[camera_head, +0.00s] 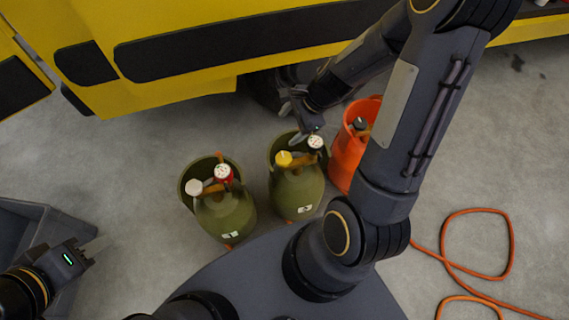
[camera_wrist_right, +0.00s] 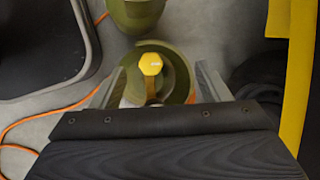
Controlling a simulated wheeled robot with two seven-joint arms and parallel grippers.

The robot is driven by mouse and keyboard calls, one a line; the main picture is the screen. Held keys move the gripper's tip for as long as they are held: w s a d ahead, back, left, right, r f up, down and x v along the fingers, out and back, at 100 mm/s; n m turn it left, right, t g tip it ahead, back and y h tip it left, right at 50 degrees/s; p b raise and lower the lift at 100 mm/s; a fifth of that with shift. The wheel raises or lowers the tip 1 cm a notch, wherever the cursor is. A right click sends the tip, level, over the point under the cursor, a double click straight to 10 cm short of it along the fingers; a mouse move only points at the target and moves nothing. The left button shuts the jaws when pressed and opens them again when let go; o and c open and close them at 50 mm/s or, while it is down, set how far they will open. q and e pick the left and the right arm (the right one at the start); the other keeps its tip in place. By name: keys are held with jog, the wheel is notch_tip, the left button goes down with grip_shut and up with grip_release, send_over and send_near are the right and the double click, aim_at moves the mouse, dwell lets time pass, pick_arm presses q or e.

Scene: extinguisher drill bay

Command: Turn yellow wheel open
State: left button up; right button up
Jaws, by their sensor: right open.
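The yellow wheel (camera_head: 284,158) sits on top of an olive cylinder (camera_head: 298,192), beside a round white-faced gauge (camera_head: 315,142). My right gripper (camera_head: 293,122) is open just behind the wheel in the head view. In the right wrist view, the yellow wheel (camera_wrist_right: 151,63) shows between the two spread fingers of my right gripper (camera_wrist_right: 158,84), with a gap on both sides. Part of the cylinder below is hidden by the gripper there. My left gripper (camera_head: 97,247) is at the lower left over a grey bin, away from the wheel; its finger gap is unclear.
Another olive cylinder (camera_head: 226,213) with a pale wheel (camera_head: 194,187) and red gauge stands to the left. An orange cylinder (camera_head: 345,156) stands close on the right. A yellow vehicle (camera_head: 170,25) is behind. An orange hose (camera_head: 460,267) lies on the right floor; a grey bin (camera_head: 62,221) is left.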

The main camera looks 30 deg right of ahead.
aim_at(284, 157)
jog(key=f+m+b, duration=0.1)
jog(key=f, duration=0.5)
jog(key=f+m+b, duration=0.1)
jog(key=f+b, duration=0.1)
jog(key=f, duration=0.4)
jog(key=w+f+m+b, duration=0.1)
jog(key=f+m, duration=0.1)
jog(key=f, duration=0.4)
jog(key=shift+w+a+g+h+b, duration=0.1)
jog(key=shift+a+g+h+b, duration=0.2)
jog(key=shift+a+g+b, duration=0.1)
pick_arm(q)
notch_tip(284, 157, down, 6)
jog(key=shift+r, duration=0.1)
pick_arm(e)
jog(key=shift+r, duration=0.1)
jog(key=c, duration=1)
jog(key=shift+o, duration=0.2)
